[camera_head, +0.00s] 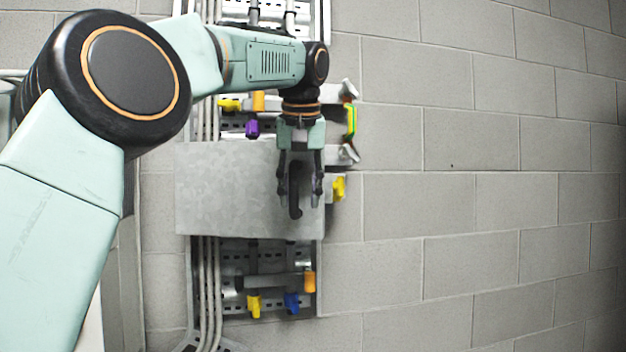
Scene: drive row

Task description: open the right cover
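A flat grey metal cover (225,190) lies over the middle of the panel on the wall. A black curved handle (296,205) stands near its right edge. My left gripper (299,202) points down in front of the cover. Its two fingers are spread, one on each side of the handle, with gaps visible between. I cannot tell how deep the handle sits between them. The cover looks closed, and what lies behind it is hidden. No second cover shows that I can make out. My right gripper is not in view.
Yellow, orange and blue valve handles (291,302) sit below the cover. A purple handle (252,128) and others sit above it. A yellow handle (339,187) juts out at its right edge. Grey pipes run down the panel's left. The block wall (470,210) at right is bare.

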